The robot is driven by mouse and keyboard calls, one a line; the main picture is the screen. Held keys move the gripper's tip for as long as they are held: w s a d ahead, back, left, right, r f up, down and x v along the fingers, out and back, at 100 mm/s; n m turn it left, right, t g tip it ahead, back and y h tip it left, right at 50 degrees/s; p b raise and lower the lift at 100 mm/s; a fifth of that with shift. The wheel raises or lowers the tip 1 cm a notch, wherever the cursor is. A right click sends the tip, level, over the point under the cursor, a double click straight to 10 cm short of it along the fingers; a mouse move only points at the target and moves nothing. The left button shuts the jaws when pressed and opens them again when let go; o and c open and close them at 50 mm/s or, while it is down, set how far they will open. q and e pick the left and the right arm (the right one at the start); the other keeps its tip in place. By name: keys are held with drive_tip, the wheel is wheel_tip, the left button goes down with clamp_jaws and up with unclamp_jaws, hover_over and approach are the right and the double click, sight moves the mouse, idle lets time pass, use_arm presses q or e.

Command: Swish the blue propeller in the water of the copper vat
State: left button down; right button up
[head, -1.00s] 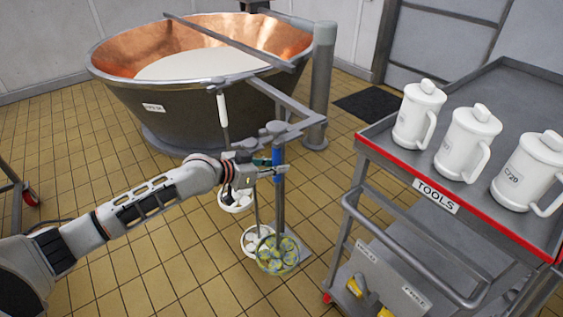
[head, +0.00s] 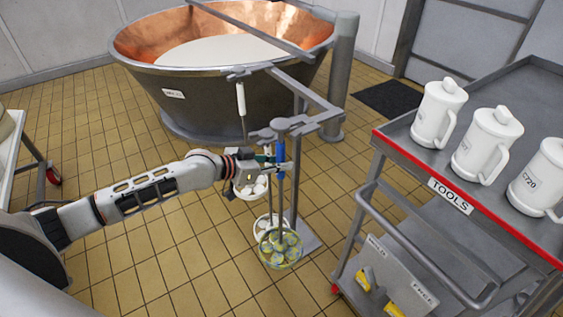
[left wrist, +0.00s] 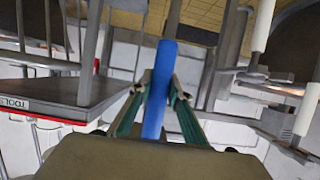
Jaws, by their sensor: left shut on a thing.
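The blue-handled propeller tool (head: 280,153) is upright at the rack, with its yellow-rimmed propeller head (head: 281,249) low near the floor. My left gripper (head: 277,163) is shut around the blue handle. In the left wrist view the blue handle (left wrist: 161,75) runs between the two fingers (left wrist: 159,100). I cannot tell whether the tool still touches the rack's arm. The copper vat (head: 215,107) stands behind, with a grey outer wall, copper inside and whitish liquid (head: 220,50). My right gripper is not in view.
The grey rack (head: 325,118) stands between my gripper and the vat, holding a white-handled tool (head: 241,98). A bar (head: 250,27) crosses the vat. A red-edged tool trolley (head: 420,163) with white jugs (head: 487,145) is at the right.

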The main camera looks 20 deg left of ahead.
use_arm(q)
drive_tip(key=s+a+r+p, duration=0.1)
drive_tip(key=s+a+p, duration=0.1)
drive_tip(key=s+a, duration=0.3)
drive_tip(key=shift+s+a, duration=0.25)
drive_tip(key=shift+s, duration=0.75)
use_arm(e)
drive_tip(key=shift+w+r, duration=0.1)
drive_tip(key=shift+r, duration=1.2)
use_arm(q)
drive_tip(key=shift+r, duration=0.15)
